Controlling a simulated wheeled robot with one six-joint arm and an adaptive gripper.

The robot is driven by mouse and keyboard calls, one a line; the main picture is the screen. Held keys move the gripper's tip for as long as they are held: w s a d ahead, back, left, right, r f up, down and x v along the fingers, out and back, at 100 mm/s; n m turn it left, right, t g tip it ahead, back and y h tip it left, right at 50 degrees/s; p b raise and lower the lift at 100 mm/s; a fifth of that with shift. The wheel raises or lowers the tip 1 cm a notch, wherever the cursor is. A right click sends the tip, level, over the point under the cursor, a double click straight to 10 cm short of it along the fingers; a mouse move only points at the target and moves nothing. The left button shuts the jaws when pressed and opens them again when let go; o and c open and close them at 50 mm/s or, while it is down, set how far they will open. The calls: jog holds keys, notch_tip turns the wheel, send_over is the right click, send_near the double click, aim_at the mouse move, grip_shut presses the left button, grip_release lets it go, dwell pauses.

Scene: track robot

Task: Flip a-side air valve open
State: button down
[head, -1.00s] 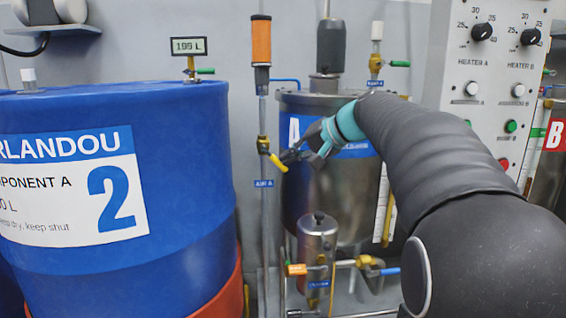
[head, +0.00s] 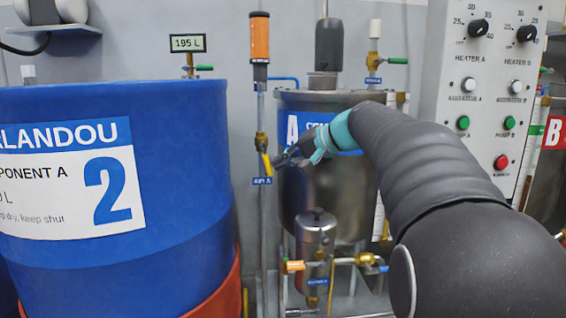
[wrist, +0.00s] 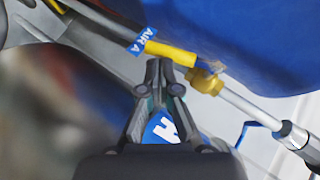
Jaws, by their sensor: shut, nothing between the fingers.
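The a-side air valve has a brass body (head: 261,141) on the thin vertical pipe left of tank A. Its yellow handle (head: 266,163) points down, nearly in line with the pipe, just above the blue AIR A label (head: 262,181). In the wrist view the handle (wrist: 172,54) runs almost along the pipe from the brass body (wrist: 205,80) toward the label (wrist: 143,40). My gripper (head: 277,163) is shut and empty, with its tips right beside the handle. The fingertips (wrist: 165,70) sit close to the handle; whether they touch is unclear.
A large blue drum (head: 190,180) stands close to the left of the pipe. The steel tank A (head: 300,195) is behind my gripper. A small steel canister (head: 316,240) with pipes is below. The heater panel (head: 480,90) is at the right.

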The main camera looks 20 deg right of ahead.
jog(key=shift+r+p, duration=0.3)
jog(key=shift+r, duration=0.25)
jog(key=s+d+r+p, duration=0.1)
jog(key=s+d+r, duration=0.2)
jog(key=s+d, duration=0.4)
jog(key=d, duration=0.3)
jog(key=shift+d+p, duration=0.35)
jog(key=shift+p, duration=0.05)
jog(key=shift+r, duration=0.1)
